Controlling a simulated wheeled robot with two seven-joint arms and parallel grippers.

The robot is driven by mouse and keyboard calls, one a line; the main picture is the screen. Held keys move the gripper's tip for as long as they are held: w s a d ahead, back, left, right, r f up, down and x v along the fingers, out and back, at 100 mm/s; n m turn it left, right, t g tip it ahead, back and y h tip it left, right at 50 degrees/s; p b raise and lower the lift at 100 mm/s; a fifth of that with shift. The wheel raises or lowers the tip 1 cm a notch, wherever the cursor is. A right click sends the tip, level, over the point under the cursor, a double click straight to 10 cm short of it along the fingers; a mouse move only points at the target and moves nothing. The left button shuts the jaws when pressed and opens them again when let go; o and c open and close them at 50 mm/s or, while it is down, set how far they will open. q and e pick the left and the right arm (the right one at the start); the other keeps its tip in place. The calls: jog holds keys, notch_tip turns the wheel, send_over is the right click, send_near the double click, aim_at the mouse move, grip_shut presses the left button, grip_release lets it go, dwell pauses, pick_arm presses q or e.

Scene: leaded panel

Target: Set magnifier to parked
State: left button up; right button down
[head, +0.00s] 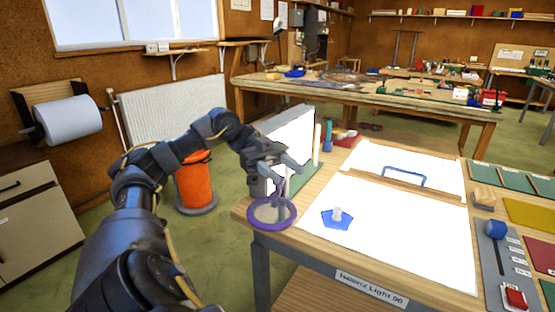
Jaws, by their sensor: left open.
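The magnifier appears to be the purple ring (271,212) at the front left corner of the light table, with a short purple stem rising from its back edge. My left gripper (281,174) is directly above the ring, pointing down to the right, with its fingers open at the top of the stem. I cannot tell whether the fingers touch the stem or are on either side of it. No parked mark can be read near the ring. My right gripper is out of view.
The lit white table top (400,245) carries a blue glass piece (337,224) with a pale knob, and a blue handle (403,174) stands behind. A bright upright panel (290,135) is close behind my gripper. A control strip (495,262) and coloured glass sheets are at right.

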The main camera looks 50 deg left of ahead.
pick_arm(q)
jog(key=s+d+r+p, duration=0.2)
jog(key=s+d+r, duration=0.7)
jog(key=d, duration=0.1)
jog(key=shift+r, duration=0.2)
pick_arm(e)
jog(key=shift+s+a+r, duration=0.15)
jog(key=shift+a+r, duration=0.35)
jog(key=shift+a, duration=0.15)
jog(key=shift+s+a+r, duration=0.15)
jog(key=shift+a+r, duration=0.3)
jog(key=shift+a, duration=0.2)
pick_arm(q)
jog(key=shift+s, duration=0.1)
jog(key=shift+c, duration=0.3)
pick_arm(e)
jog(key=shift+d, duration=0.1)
